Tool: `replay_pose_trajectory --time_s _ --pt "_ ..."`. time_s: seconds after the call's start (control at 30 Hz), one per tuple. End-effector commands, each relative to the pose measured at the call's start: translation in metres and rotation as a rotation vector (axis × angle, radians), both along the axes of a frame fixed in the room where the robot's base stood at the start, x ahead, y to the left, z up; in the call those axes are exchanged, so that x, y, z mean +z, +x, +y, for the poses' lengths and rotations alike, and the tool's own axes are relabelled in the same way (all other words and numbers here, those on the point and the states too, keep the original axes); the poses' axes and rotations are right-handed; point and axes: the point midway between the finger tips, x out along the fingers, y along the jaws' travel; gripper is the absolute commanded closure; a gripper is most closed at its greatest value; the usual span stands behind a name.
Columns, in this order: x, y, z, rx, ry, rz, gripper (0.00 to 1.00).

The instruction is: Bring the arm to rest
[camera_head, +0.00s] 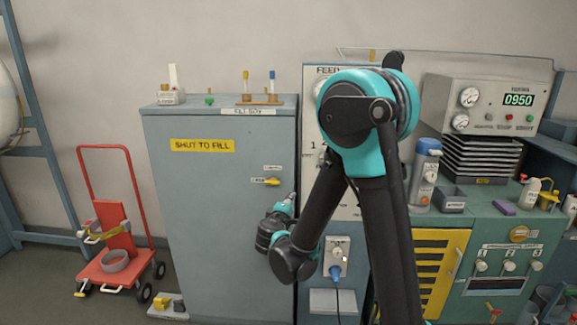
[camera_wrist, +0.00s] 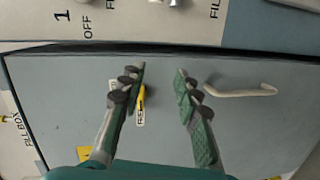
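My black and teal arm (camera_head: 347,130) is raised and bent in front of the panel, with its forearm reaching down. My gripper (camera_wrist: 161,70) is open and empty in the wrist view, its two green and grey fingers apart with clear space between them. In the head view its end points toward the right edge of the grey-blue cabinet, and the fingers are too small to tell apart. The wrist view shows the cabinet door (camera_wrist: 75,100) ahead, with a yellow latch (camera_wrist: 141,97) partly behind the left finger and a pale handle (camera_wrist: 240,91) right of the fingers.
The fill box cabinet (camera_head: 210,230) stands closed at centre left. A red hand truck (camera_head: 120,240) stands at left. A green bench (camera_head: 480,225) with a blue-grey flask (camera_head: 424,175) and a gauge unit (camera_head: 490,105) is at right.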

Motion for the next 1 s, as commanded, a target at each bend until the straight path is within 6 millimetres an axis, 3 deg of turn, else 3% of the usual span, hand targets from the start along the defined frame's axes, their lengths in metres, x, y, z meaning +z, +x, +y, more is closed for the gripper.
replay_pose_trajectory --time_s 0.03,0.2,0.4,0.53,0.7,0.83,1.0 --pt "-0.003 -0.005 -0.036 -0.064 0.056 0.05 0.68" --pt "-0.027 -0.038 -0.127 -0.257 0.266 0.217 0.68" --pt "-0.06 -0.104 -0.2 -0.467 0.533 0.394 0.68" --pt "-0.081 -0.155 -0.225 -0.587 0.72 0.498 0.68" --pt "-0.103 -0.218 -0.232 -0.713 0.965 0.61 0.68" --pt "-0.113 -0.249 -0.226 -0.768 1.109 0.669 0.68" --pt "-0.118 -0.267 -0.219 -0.795 1.204 0.703 0.68"
